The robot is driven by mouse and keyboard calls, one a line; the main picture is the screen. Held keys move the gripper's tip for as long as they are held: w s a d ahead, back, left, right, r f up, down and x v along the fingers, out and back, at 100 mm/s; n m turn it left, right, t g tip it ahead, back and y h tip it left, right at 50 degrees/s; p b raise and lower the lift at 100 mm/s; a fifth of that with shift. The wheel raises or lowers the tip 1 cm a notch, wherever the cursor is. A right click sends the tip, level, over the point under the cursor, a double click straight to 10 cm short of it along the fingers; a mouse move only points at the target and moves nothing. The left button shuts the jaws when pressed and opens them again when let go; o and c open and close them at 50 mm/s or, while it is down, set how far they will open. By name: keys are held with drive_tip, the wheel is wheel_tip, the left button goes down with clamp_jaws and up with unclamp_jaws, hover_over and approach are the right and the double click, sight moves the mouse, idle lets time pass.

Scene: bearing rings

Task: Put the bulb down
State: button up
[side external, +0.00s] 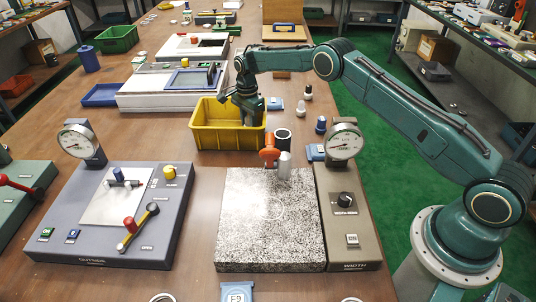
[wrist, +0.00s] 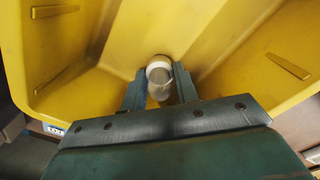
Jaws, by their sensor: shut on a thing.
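The bulb (wrist: 160,82) shows in the wrist view as a small pale, rounded piece with a white rim. My gripper (wrist: 158,92) is shut on it, with one finger on each side. The yellow bin (side external: 226,139) stands on the bench in the side view, and its yellow walls surround the bulb in the wrist view (wrist: 235,30). In the side view my gripper (side external: 248,112) reaches down into the bin at its right part, and the bulb is hidden there. I cannot tell whether the bulb touches the bin floor.
A speckled plate (side external: 265,225) and a gauge (side external: 343,141) stand in front of the bin. An orange-topped piece (side external: 269,156) and a dark cylinder (side external: 283,138) stand close to its right front. A grey gauge box (side external: 115,225) is at front left.

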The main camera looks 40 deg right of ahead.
sight(248, 116)
drive_tip(key=shift+f, duration=0.15)
drive_tip(key=o, duration=1)
wheel_tip(248, 116, up, 11)
drive_tip(key=shift+r, duration=0.65)
drive_tip(key=shift+r, duration=0.1)
